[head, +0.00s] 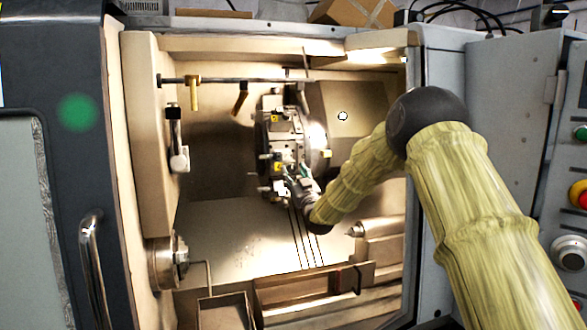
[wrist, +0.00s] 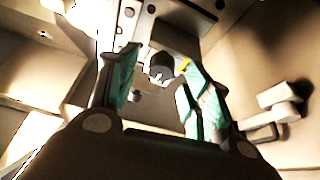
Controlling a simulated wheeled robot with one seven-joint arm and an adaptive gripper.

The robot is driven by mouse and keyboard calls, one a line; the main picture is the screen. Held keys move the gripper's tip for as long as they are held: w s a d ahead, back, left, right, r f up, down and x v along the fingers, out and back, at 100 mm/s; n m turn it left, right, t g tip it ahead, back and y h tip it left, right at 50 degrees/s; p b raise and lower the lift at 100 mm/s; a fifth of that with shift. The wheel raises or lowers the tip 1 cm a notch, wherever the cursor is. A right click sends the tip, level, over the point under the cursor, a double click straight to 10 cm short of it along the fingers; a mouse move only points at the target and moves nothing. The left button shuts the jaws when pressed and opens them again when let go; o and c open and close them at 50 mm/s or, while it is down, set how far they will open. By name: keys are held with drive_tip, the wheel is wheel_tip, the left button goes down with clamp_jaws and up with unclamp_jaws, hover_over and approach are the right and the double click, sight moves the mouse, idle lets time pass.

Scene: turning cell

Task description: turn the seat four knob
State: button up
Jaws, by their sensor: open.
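The round tool turret (head: 283,143) stands in the middle of the machine's chamber, with several blocks and small yellow parts around its face. My gripper (head: 296,174) is at the turret's lower part, its tips close to the lowest blocks. In the wrist view my gripper (wrist: 163,82) is open, with teal pads on both fingers. A dark rounded piece (wrist: 160,64), which looks like a knob, shows between and beyond the fingertips. I cannot tell whether the fingers touch it. No seat number is readable, and the head view does not show this knob clearly.
A chuck (head: 166,264) is at lower left and a pointed tailstock (head: 372,240) at lower right. A rail (head: 225,80) with hanging handles crosses the upper chamber. A pale handle (wrist: 277,103) is right of the fingers. The chamber floor (head: 235,235) is mostly clear.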

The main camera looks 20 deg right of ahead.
drive_tip(key=shift+w+r, duration=0.2)
drive_tip(key=shift+w, duration=0.35)
drive_tip(key=c, duration=1)
